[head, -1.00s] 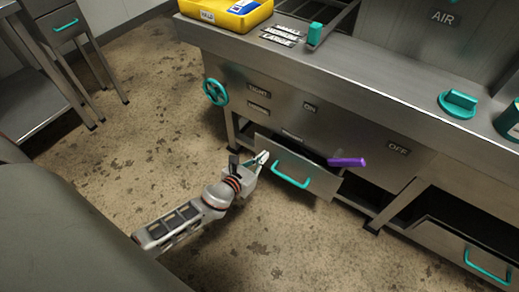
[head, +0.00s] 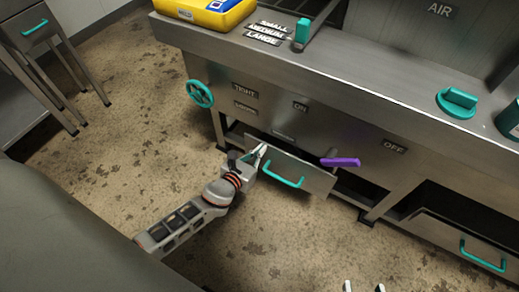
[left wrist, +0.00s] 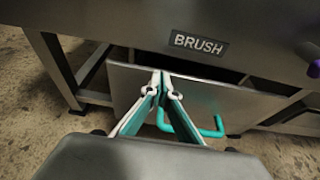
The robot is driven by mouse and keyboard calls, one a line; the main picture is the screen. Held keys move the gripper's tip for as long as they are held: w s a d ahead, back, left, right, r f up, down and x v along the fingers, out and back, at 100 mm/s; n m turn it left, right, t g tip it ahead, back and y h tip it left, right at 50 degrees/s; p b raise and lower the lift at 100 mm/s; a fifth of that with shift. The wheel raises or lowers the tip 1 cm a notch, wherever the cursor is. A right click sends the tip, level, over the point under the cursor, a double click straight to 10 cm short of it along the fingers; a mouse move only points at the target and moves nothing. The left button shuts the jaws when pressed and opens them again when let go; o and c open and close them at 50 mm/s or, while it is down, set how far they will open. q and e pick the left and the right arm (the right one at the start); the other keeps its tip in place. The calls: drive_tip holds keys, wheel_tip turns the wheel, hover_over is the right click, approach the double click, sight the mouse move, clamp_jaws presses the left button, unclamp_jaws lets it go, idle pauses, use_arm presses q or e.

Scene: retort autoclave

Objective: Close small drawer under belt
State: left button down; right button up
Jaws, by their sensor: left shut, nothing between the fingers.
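The small drawer (head: 315,180) under the belt counter stands partly open, with a teal bar handle (head: 283,174) on its grey front. The left wrist view shows this drawer front (left wrist: 128,88) and handle (left wrist: 190,128) below a BRUSH label (left wrist: 198,43). My left gripper (head: 261,153) is shut and empty at the upper left part of the drawer front, left of the handle. In the left wrist view its fingertips (left wrist: 166,82) overlap the front; I cannot tell whether they touch it. My right gripper (head: 363,287) shows only two separated fingertips at the bottom edge.
A purple handle (head: 340,161) sticks out above the drawer's right side. Another open drawer (head: 450,240) with a teal handle is at the lower right. A teal wheel (head: 199,93) is on the counter's left front. The floor (head: 110,160) at left is clear.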

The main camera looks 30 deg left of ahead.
sight(265, 143)
use_arm(q)
drive_tip(key=shift+w, duration=1.75)
drive_tip(key=shift+s, duration=0.15)
